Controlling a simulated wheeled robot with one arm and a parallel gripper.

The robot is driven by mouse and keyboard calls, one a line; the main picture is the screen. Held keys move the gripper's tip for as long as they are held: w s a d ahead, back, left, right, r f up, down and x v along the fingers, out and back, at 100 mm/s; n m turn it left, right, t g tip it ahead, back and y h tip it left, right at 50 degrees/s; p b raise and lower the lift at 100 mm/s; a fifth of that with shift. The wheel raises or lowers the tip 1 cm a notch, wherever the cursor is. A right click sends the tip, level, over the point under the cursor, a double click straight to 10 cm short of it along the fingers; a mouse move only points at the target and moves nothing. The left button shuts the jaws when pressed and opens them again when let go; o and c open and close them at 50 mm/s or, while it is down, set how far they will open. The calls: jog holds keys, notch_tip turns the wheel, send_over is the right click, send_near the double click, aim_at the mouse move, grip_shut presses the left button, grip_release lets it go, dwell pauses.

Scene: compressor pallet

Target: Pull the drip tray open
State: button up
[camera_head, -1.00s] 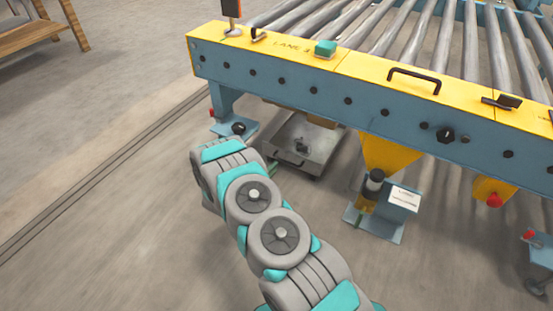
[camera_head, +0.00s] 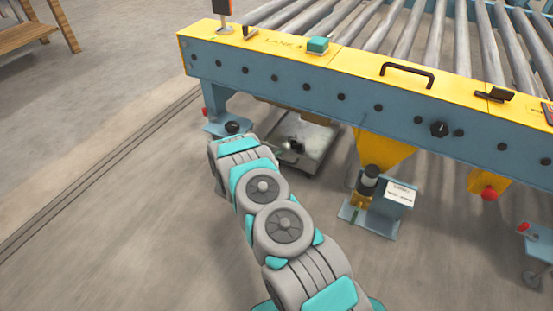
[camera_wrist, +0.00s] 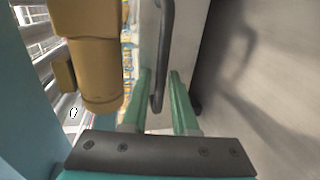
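The drip tray (camera_head: 318,140) is a shallow grey metal tray on the floor side, under the near beam of the roller conveyor. Its front is partly hidden by my arm in the head view. In the wrist view its pale front panel (camera_wrist: 150,45) shows with a dark bar handle (camera_wrist: 166,40). My gripper (camera_wrist: 160,74) is open, with its two green fingers on either side of the handle's lower end in the picture. A gap shows between the handle and the right finger; contact with the left finger is unclear. My gripper is hidden in the head view.
The blue and yellow conveyor beam (camera_head: 300,83) runs above the tray. A blue foot plate (camera_head: 228,128) stands left of it; a yellow bracket (camera_head: 385,150) and a stand with a white label (camera_head: 400,193) are on the right. Floor in front is clear.

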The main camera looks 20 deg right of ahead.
grip_shut()
dwell(1.3)
